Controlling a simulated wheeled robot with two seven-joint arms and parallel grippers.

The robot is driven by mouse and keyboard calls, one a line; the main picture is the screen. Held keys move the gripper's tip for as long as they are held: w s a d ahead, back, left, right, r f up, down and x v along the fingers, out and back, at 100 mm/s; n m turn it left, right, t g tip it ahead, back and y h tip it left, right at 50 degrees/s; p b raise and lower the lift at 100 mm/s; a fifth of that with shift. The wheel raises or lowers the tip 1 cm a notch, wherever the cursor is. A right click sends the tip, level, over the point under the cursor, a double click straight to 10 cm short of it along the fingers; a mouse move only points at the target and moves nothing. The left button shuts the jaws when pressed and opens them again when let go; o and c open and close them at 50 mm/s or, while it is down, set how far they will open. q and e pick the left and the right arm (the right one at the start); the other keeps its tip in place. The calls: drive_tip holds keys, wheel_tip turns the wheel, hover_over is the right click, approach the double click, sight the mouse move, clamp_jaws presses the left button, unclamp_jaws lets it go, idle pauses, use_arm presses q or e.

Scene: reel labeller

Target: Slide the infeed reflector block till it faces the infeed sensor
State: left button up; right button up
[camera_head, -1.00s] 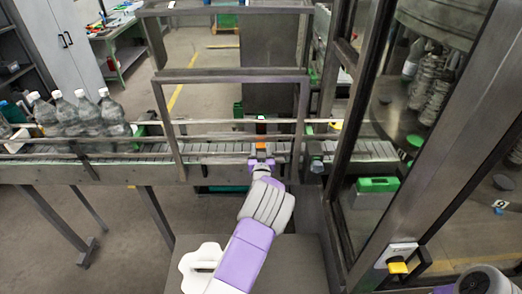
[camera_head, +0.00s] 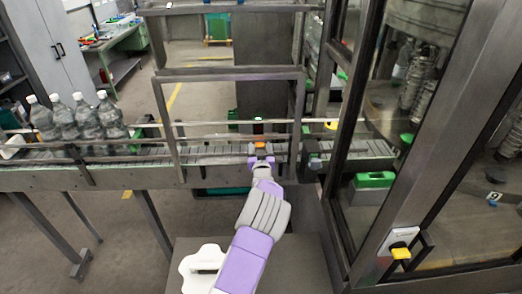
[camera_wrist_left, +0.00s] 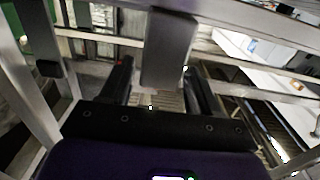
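My left gripper (camera_head: 261,160) is at the near rail of the conveyor, inside the grey guard frame. A small block with an orange face (camera_head: 260,146), which looks like the reflector block, is at its fingertips. In the left wrist view a grey block (camera_wrist_left: 168,48) stands between the two black fingers of the gripper (camera_wrist_left: 162,82). The fingers are apart, with a gap visible at the left; contact on the right cannot be told. A dark block (camera_head: 312,157) sits on the rail to the right. Which part is the infeed sensor is unclear. My right gripper is out of view.
Several clear bottles (camera_head: 84,119) stand on the conveyor (camera_head: 215,151) at the left. The guard frame (camera_head: 230,76) surrounds the gripper's work area. A glass-panelled machine frame (camera_head: 345,125) closes off the right side.

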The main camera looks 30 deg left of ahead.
use_arm(q)
drive_tip(key=shift+o, duration=0.3)
drive_tip(key=shift+d, duration=0.1)
drive_tip(key=b+v, duration=0.1)
drive_tip(key=v, duration=0.6)
drive_tip(key=shift+s, duration=0.3)
